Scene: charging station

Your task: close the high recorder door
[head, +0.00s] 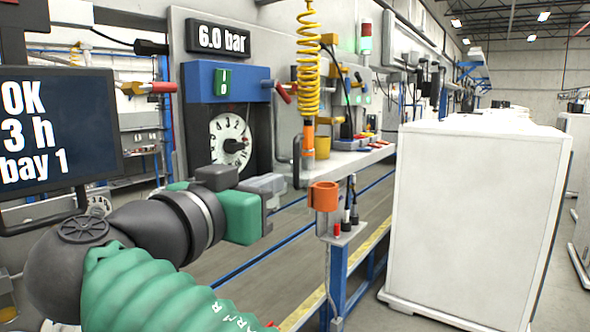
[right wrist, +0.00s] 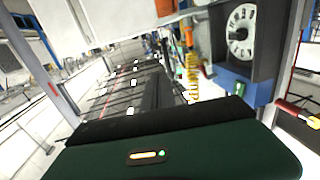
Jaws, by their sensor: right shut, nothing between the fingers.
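The high recorder (head: 205,141) is a dark box with a white round dial (head: 232,139) under a blue top with a green switch. It also shows rotated in the right wrist view (right wrist: 223,62). The dial face is uncovered. A pale upright panel with a dark loop handle (head: 297,157) stands right of the dial; I cannot tell for sure whether it is the door. My right gripper (head: 274,189) is shut and empty, in front of and below the dial in the picture, with no clear contact. My left gripper is out of view.
A monitor (head: 55,130) stands at left. A yellow coiled hose (head: 308,60) hangs right of the recorder. An orange holder (head: 324,196) on a blue post stands right of my gripper. A large white cabinet (head: 475,215) fills the right side.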

